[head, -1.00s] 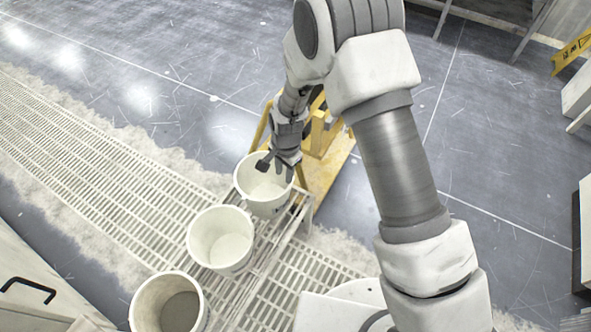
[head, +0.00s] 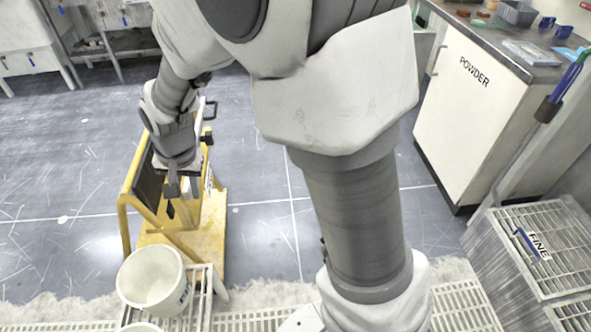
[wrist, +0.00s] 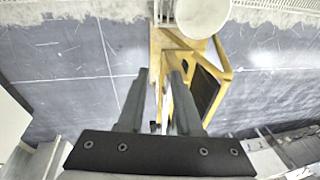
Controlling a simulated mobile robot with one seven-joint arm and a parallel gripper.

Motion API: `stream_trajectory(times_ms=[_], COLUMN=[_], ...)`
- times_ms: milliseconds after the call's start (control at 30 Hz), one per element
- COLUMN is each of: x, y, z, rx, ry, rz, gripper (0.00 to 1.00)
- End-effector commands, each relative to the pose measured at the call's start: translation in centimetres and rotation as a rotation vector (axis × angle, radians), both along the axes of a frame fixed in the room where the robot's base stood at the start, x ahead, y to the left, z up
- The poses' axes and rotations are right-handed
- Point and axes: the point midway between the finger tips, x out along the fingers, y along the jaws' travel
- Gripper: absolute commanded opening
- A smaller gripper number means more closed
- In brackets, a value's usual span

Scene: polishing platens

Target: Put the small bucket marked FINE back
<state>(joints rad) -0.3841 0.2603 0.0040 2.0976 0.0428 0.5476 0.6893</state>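A white bucket (head: 152,282) stands upright at the end of a slatted rack at the lower left of the head view. It has dark lettering on its right side, too small and turned away to read. The bucket also shows at the top of the wrist view (wrist: 203,12). My gripper (head: 172,205) is beyond the bucket and apart from it, over the yellow frame. In the wrist view its two fingers (wrist: 157,98) are apart with nothing between them. A blue-edged label reading FINE (head: 538,244) is on a slatted grey stand (head: 565,235) at the right.
A second white bucket (head: 140,327) is cut off at the bottom edge. The yellow wheeled frame (head: 210,235) stands under my gripper. A white cabinet marked POWDER (head: 470,110) is at the right. Grey floor (head: 265,220) lies open between.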

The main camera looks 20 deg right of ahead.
Motion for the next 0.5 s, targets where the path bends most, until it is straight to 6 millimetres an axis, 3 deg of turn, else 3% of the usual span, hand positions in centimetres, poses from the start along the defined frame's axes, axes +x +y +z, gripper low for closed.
stream_trajectory(times_ms=[33,200,500], x=[-0.3,-2.3,-7.1], y=[-1.2,-4.7,-10.2], z=[1.7,6.0,11.8], rx=[0.0,-0.02,-0.073], ry=[-0.023,-0.075,-0.169], rz=[0.01,0.061,0.152], gripper=[0.34,0.34,0.34])
